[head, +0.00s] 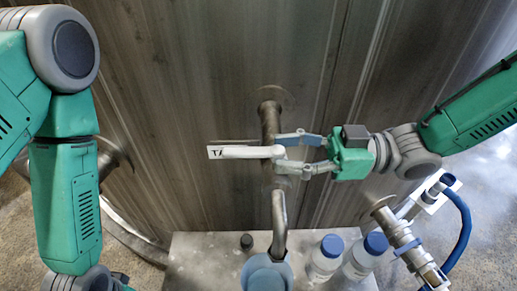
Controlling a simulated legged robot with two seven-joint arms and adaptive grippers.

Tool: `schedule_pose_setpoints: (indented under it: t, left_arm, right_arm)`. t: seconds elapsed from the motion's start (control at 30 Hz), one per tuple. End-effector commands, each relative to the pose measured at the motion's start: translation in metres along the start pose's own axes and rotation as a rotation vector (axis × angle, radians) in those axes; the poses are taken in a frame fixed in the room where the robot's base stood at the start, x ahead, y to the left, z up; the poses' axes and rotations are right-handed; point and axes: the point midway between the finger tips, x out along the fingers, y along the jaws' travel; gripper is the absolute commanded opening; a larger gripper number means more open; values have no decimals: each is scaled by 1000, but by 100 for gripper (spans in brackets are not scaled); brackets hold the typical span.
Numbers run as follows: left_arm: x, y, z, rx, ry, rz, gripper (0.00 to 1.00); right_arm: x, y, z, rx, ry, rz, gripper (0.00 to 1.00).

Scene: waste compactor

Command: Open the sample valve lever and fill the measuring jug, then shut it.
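The sample valve's pale lever (248,152) lies about level across the vertical metal pipe, over a white label that begins "TA". The pipe's curved spout (279,215) points down. A blue round vessel, which looks like the measuring jug (258,278), stands below the spout, cut off by the bottom edge; its contents cannot be made out. My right gripper (282,154) reaches in from the right. Its fingers are apart, above and below the lever's right end at the pipe, with no clear grip. My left arm hangs at the left; its gripper is out of view.
Two clear bottles with blue caps (332,246) (376,243) stand right of the vessel on a grey platform (205,262). Metal fittings with a blue hose (464,225) stand at the right. A metal wall (190,90) closes the back.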

Motion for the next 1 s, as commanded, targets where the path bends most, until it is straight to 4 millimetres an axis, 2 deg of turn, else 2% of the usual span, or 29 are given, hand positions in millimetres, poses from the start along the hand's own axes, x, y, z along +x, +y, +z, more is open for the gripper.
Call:
schedule_pose_setpoints:
  t: [0.03,0.2,0.33,0.47,1.0]
  left_arm:
    - [0,0,0,0,0,0,36]
    - [0,0,0,0,0,0,36]
    - [0,0,0,0,0,0,36]
    - [0,0,0,0,0,0,36]
    - [1,0,-3,0,-2,0,36]
  right_arm:
    - [-12,1,0,-2,-1,5,36]
    - [-44,2,0,-1,0,4,36]
    - [-57,2,1,0,0,3,36]
    - [-63,2,1,1,1,3,36]
    - [-64,2,1,1,1,2,36]
